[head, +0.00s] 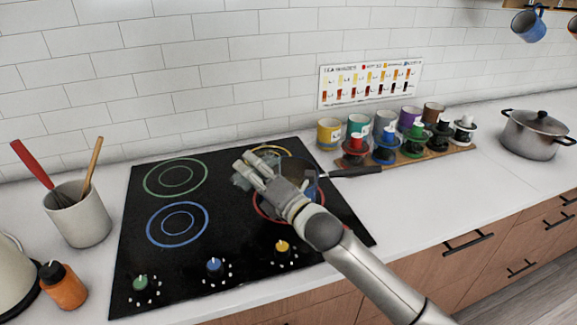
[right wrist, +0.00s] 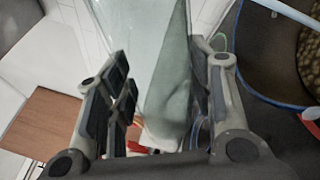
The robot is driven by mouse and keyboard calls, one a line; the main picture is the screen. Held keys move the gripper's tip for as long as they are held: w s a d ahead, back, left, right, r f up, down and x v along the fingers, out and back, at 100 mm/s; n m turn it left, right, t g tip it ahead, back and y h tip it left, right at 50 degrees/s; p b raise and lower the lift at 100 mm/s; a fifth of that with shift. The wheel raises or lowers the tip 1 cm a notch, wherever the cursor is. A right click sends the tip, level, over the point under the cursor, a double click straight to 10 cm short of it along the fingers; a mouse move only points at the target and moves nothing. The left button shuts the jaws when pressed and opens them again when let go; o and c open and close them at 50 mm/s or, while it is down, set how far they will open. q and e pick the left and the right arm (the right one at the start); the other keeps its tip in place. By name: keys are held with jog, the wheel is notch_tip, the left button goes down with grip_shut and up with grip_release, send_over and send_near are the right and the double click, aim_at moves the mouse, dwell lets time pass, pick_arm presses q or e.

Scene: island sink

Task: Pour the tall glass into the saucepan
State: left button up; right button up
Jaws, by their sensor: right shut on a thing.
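My right gripper (head: 243,170) is over the back of the black cooktop, with its fingers shut on a clear tall glass (head: 240,183). In the right wrist view, the glass (right wrist: 150,60) is between both fingers (right wrist: 165,100). Its contents and exact tilt cannot be told. The saucepan (head: 312,180) sits by the red ring, partly hidden behind my gripper, with its dark handle pointing right. In the right wrist view, the dark saucepan (right wrist: 255,50) with a blue rim is to the right of the glass and holds brownish, grainy stuff. My left gripper is not in view.
Several coloured mugs (head: 328,132) and a wooden rack of small dark-based items (head: 412,155) stand behind the handle. A lidded pot (head: 532,135) is far right. A utensil crock (head: 82,215), orange jar (head: 63,285) and kettle (head: 12,280) are left. The cooktop's left side (head: 140,240) is clear.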

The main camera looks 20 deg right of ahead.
jog(key=shift+r+m, duration=0.6)
jog(key=shift+m, duration=0.4)
dwell(0.3)
jog(key=shift+w+d+f+m+h+p, duration=0.15)
jog(key=shift+d+m+p, duration=0.05)
jog(key=shift+d+m, duration=0.25)
jog(key=shift+w+d+f+m+h+p, duration=0.1)
jog(key=shift+w+d+m+h+p, duration=0.15)
jog(key=shift+m, duration=0.3)
jog(key=shift+d+r+m+p, duration=0.2)
jog(key=shift+r+m+p, duration=0.35)
jog(key=shift+m+p, duration=0.2)
dwell(0.6)
